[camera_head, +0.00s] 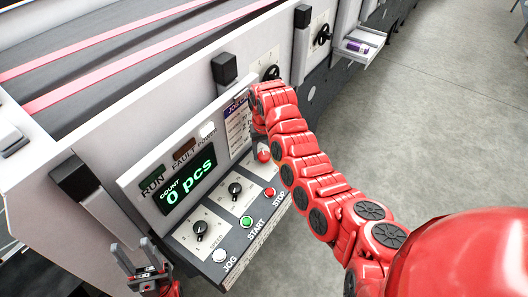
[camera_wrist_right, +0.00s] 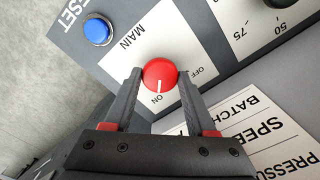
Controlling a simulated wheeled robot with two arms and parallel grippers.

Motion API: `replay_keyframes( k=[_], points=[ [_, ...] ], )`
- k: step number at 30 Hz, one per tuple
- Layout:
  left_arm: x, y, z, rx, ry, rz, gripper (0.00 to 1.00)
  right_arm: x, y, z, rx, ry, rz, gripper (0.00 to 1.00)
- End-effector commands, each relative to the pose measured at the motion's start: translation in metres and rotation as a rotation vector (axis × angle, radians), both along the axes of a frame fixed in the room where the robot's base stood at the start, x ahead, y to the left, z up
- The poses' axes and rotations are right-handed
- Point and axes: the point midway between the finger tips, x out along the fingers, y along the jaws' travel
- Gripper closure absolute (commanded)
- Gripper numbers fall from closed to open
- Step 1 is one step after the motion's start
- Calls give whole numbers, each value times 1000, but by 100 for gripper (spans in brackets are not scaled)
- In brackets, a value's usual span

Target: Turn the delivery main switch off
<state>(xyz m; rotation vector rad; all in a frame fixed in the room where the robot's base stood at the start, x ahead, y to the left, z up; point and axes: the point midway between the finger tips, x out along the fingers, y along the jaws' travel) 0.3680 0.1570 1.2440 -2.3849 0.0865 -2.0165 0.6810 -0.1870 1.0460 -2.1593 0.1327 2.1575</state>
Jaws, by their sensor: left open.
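The delivery main switch is a red round knob (camera_wrist_right: 160,74) on a white plate marked MAIN in the right wrist view. Its white line points to ON; OFF is on the plate to the right. My right gripper (camera_wrist_right: 160,78) has one finger on each side of the knob, jaws apart; I cannot make out contact. My left gripper (camera_head: 133,250) is open and empty at the lower left, beside the near control panel.
The near control panel (camera_head: 205,215) has a "0 pcs" display (camera_head: 188,187), black knobs, a green START button (camera_head: 246,221) and red buttons. A blue button (camera_wrist_right: 97,30) sits near the main switch. A tray (camera_head: 362,46) juts out farther along. Floor at the right is clear.

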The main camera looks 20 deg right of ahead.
Motion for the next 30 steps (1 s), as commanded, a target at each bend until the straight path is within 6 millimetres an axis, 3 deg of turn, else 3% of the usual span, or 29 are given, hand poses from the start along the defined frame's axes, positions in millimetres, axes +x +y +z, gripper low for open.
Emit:
replay_keyframes(
  k=[1,7,19,30],
  points=[
    [0,0,0,0,0,0,50,0,0,0,0,1,0,64],
    [0,0,0,0,0,0,50,0,0,0,0,1,0,99],
    [0,0,-15,0,0,0,50,-1,0,-4,0,3,82,99],
    [0,0,-47,0,0,0,50,0,0,-4,0,1,382,99]
  ],
)
